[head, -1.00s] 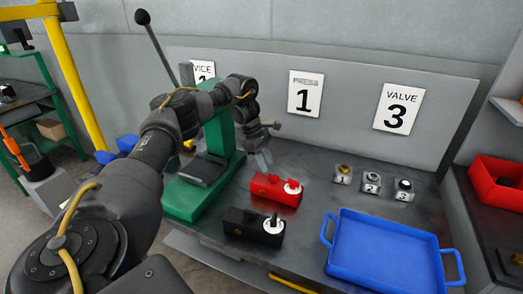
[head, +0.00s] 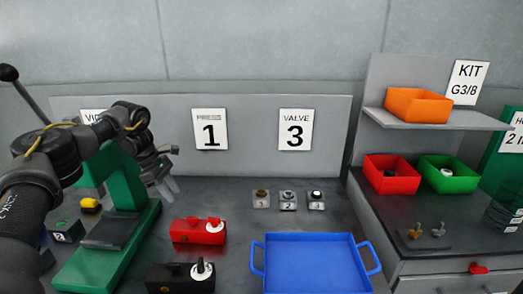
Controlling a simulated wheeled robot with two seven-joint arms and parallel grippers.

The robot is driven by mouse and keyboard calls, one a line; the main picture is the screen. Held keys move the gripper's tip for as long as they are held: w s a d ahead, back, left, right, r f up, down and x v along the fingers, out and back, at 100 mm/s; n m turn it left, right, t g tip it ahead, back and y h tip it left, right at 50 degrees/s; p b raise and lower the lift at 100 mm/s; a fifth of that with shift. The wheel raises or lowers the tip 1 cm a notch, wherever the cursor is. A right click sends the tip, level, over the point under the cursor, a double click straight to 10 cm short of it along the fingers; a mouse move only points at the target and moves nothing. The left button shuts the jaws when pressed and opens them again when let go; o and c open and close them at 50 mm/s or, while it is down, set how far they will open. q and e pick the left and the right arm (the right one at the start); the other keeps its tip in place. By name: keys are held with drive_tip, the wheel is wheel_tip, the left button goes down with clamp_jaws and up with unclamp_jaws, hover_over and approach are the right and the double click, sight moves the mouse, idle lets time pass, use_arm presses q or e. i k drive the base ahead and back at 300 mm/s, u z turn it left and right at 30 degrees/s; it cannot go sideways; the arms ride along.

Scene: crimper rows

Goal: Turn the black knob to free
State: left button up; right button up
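A black box (head: 172,279) sits at the front of the dark bench. On its right end is a white dial with a black knob (head: 201,266) standing up from it; any marking there is too small to read. A red box (head: 196,231) with a red knob part and a white dial sits just behind it. My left gripper (head: 165,182) is behind and left of both boxes, beside the green press, above the bench. Its fingers look apart, with nothing between them, and touch neither box. My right gripper is not in view.
A green press (head: 104,258) stands left of the boxes, under my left arm. A blue tray (head: 312,240) lies to the right. Three small numbered valve stands (head: 288,201) are behind it. Red (head: 392,170) and green (head: 449,173) bins stand on the right-hand bench, below an orange bin (head: 418,104).

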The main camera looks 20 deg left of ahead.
sight(175, 267)
drive_tip(key=k, duration=1.5)
